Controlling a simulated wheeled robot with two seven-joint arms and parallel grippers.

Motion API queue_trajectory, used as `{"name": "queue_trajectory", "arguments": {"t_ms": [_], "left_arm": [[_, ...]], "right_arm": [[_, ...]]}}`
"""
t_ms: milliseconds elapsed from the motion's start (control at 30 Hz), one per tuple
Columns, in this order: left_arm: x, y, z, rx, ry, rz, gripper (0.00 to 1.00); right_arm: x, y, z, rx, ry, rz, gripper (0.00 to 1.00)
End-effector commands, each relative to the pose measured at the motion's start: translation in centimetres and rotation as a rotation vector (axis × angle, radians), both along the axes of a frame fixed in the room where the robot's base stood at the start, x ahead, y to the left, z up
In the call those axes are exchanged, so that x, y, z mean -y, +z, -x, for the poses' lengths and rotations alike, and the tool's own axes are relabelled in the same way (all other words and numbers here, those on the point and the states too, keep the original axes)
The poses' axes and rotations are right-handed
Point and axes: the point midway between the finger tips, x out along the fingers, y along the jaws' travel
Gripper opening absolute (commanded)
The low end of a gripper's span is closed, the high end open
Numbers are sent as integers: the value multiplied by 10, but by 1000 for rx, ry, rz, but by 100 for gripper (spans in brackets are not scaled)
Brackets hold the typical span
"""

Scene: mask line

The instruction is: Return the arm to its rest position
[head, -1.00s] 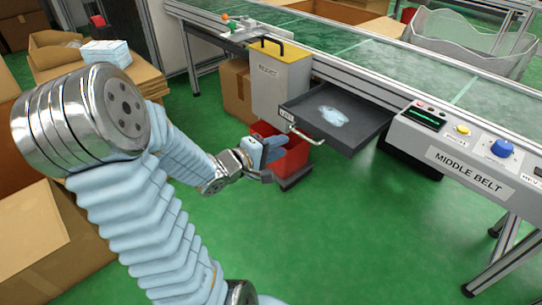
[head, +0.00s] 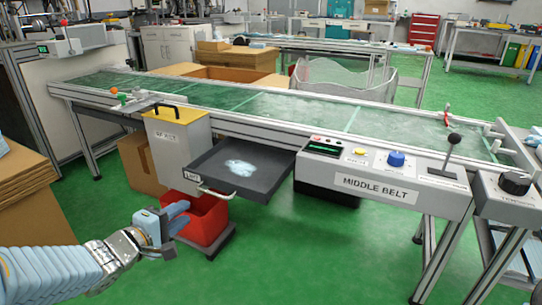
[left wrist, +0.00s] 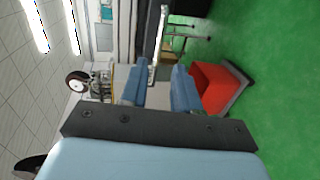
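My left arm comes in from the lower left of the head view, low over the green floor. Its gripper (head: 182,216) is just left of the red bin and below the open drawer. In the left wrist view its two blue fingers (left wrist: 160,85) stand apart with nothing held between them, so it is open. My right arm and gripper are in neither view.
The dark drawer (head: 226,180) is pulled out under the conveyor belt (head: 290,105), with a pale blue item (head: 240,167) inside. The red bin (head: 205,222) stands on the floor below; it also shows in the left wrist view (left wrist: 215,85). Cardboard (head: 22,190) is at left. The floor front right is clear.

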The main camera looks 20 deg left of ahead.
Motion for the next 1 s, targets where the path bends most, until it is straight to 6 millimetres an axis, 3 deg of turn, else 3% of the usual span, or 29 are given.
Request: {"name": "queue_trajectory", "arguments": {"t_ms": [167, 267, 367, 400, 500, 600, 700, 800, 967, 1000], "left_arm": [[3, -12, -8, -23, -11, -18, 31], [15, -48, -29, -88, -44, -80, 31], [41, -110, -54, -207, -119, -188, 31], [56, -139, -60, -266, -166, -242, 31], [102, -214, -62, -418, -324, -381, 31], [149, -279, -45, -548, -512, -500, 31], [190, -328, -17, -648, -702, -591, 31], [225, -365, 17, -718, -887, -655, 31], [271, -407, 78, -792, -1184, -720, 31], [273, -390, 81, -793, -1202, -728, 31]], "right_arm": [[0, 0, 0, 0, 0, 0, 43], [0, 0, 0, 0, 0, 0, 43], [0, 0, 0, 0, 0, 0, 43], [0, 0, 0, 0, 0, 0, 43], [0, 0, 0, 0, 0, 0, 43], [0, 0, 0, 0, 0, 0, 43], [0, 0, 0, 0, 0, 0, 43], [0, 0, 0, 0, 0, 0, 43], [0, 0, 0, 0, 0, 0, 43], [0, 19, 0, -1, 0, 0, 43]]}}
